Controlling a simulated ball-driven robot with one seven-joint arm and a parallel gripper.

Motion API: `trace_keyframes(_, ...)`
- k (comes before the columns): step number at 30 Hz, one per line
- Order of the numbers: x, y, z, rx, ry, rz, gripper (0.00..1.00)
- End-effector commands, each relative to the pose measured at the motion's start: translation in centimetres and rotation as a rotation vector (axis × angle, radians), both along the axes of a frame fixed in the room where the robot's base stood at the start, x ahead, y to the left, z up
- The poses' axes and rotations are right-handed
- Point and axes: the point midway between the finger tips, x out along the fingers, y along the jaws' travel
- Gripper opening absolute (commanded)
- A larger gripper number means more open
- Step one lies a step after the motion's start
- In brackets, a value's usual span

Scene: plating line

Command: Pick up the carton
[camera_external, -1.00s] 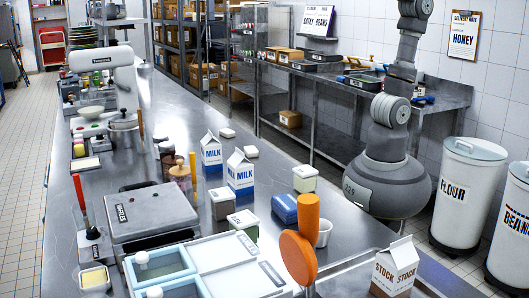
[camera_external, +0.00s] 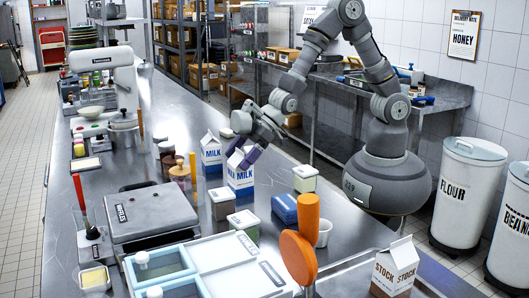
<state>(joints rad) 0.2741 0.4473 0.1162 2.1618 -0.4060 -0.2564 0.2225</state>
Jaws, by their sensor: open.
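Two white and blue milk cartons stand upright on the steel counter, a farther one (camera_external: 211,155) and a nearer one (camera_external: 239,178). A third carton, marked STOCK (camera_external: 393,270), stands upright at the counter's near right edge. My gripper (camera_external: 246,152) is open at the top of the nearer milk carton, its dark fingers partly covering the carton's peak. I cannot tell whether the fingers touch it.
A white-lidded jar (camera_external: 304,178), a blue box (camera_external: 285,208) and an orange upright object (camera_external: 308,217) stand nearby. A wooden-topped jar (camera_external: 180,178) is to the left. Bare counter lies behind the cartons.

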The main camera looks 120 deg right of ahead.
Motion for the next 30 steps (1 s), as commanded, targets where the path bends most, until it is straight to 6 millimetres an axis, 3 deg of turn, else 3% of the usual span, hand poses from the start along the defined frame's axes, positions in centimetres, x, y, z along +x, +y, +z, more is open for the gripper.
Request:
trace_keyframes(3, 1.12, 0.01, -1.36, -0.001, 0.001, -0.001, 0.96)
trace_keyframes(11, 1.50, -0.01, -1.36, -0.001, 0.000, -0.001, 0.96)
trace_keyframes(14, 1.49, 0.00, -1.35, -0.001, 0.000, -0.001, 0.77)
trace_keyframes(24, 1.47, 0.00, -1.36, -0.001, 0.000, -0.001, 0.00)
trace_keyframes(30, 1.51, -0.01, -1.28, -0.001, -0.002, -0.001, 0.00)
